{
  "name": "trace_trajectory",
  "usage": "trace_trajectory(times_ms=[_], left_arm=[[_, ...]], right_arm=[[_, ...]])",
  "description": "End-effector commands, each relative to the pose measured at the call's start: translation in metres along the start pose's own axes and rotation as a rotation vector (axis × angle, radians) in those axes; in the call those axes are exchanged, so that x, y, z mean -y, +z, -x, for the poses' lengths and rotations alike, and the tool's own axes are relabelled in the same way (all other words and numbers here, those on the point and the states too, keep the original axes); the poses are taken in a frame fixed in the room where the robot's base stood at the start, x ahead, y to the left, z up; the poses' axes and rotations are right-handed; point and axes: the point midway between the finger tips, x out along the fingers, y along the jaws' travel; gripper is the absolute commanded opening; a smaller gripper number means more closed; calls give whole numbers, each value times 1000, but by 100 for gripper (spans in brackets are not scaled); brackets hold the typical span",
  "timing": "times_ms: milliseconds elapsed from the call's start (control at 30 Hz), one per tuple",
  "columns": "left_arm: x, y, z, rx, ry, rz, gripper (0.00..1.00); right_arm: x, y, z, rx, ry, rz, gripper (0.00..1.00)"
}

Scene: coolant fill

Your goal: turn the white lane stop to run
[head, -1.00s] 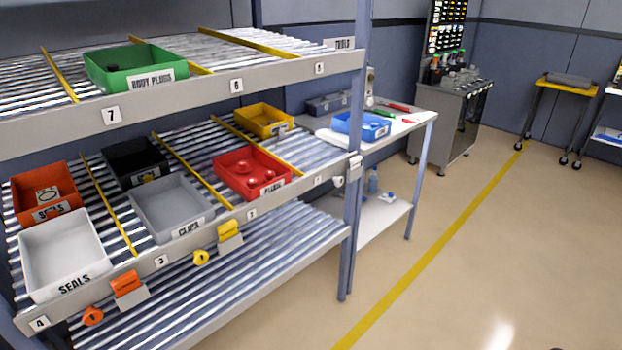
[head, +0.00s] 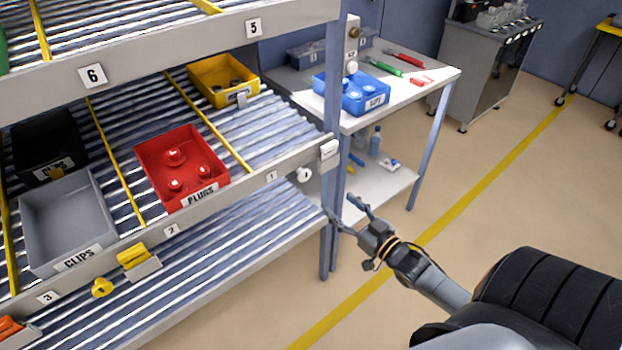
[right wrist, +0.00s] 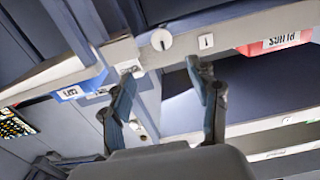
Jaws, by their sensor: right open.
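The white lane stop has a round white knob (head: 304,174) on the rack's front rail, at its right end beside label 1. A white block (head: 329,150) sits next to it near the post. The knob also shows in the right wrist view (right wrist: 161,40), upper middle, with a dark slot mark on its face. My right gripper (head: 342,207) is open and empty, below and to the right of the knob in the head view. In the right wrist view its fingers (right wrist: 164,80) point toward the rail, apart from the knob. My left gripper is not in view.
The rack post (head: 335,215) stands close to my right fingers. A red PLUGS bin (head: 183,170) sits on the lane behind the rail. A table with a blue bin (head: 352,95) stands behind; open floor lies right.

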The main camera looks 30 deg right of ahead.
Motion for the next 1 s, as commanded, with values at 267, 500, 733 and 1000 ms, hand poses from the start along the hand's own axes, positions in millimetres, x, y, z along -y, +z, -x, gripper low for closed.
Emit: trace_trajectory(times_ms=[267, 500, 733, 1000], left_arm=[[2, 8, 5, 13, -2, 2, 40], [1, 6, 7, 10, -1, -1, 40], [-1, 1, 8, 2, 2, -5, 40], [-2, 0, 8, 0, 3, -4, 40]], right_arm=[[0, -1, -53, -1, 1, 2, 61], [0, 0, -99, 1, 1, 1, 61], [-1, 2, -124, 4, 2, 2, 61], [0, 2, -129, 5, 1, 2, 61]])
